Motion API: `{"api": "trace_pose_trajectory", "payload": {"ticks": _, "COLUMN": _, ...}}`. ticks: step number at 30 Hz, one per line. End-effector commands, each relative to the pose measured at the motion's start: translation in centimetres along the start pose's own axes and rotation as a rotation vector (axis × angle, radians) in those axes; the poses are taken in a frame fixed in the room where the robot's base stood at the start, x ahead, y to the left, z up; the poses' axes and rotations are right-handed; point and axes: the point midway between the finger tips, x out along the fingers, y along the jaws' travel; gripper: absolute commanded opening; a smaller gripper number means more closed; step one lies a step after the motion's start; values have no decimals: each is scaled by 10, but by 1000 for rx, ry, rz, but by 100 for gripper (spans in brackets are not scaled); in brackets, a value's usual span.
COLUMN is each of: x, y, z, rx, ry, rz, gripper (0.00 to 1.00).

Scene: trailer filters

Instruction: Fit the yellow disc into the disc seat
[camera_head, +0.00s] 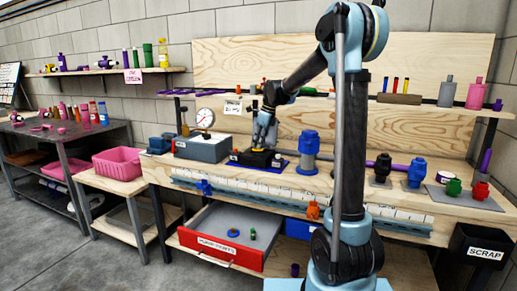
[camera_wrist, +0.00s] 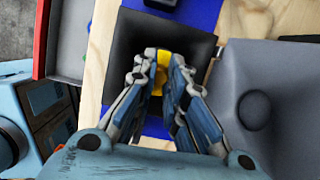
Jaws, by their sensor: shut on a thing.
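My gripper (camera_wrist: 160,68) points down over a dark block (camera_wrist: 190,37) and its fingers are shut on the yellow disc (camera_wrist: 163,55). Only a small yellow part shows between the fingertips in the wrist view. In the head view my gripper (camera_head: 263,143) is right at the top of the black block (camera_head: 258,159), which lies on a blue mat on the bench. The disc seat cannot be made out; the fingers cover the middle of the block. I cannot tell whether the disc touches the block.
A grey box (camera_head: 203,149) with a round dial gauge (camera_head: 205,118) stands left of the block. A blue fitting (camera_head: 308,148) stands to its right. Below is an open red-fronted drawer (camera_head: 222,251). A black scrap bin (camera_head: 482,250) hangs at the right.

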Motion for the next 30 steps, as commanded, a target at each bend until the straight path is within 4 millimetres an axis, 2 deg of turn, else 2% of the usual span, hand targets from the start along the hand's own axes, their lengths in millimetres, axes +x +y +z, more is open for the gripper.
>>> {"api": "trace_pose_trajectory", "payload": {"ticks": 4, "x": 18, "y": -1, "z": -6, "rx": 1, "ry": 0, "rz": 0, "gripper": 0}}
{"api": "trace_pose_trajectory", "payload": {"ticks": 14, "x": 20, "y": -1, "z": -8, "rx": 2, "ry": 0, "rz": -1, "gripper": 0}}
{"api": "trace_pose_trajectory", "payload": {"ticks": 15, "x": 20, "y": -1, "z": -8, "rx": 2, "ry": 0, "rz": -1, "gripper": 16}}
{"api": "trace_pose_trajectory", "payload": {"ticks": 16, "x": 20, "y": -1, "z": -8, "rx": 2, "ry": 0, "rz": -1, "gripper": 20}}
{"api": "trace_pose_trajectory", "payload": {"ticks": 26, "x": 20, "y": -1, "z": -8, "rx": 3, "ry": 0, "rz": -1, "gripper": 20}}
{"api": "trace_pose_trajectory", "payload": {"ticks": 30, "x": 13, "y": -2, "z": -8, "rx": 3, "ry": 0, "rz": -1, "gripper": 20}}
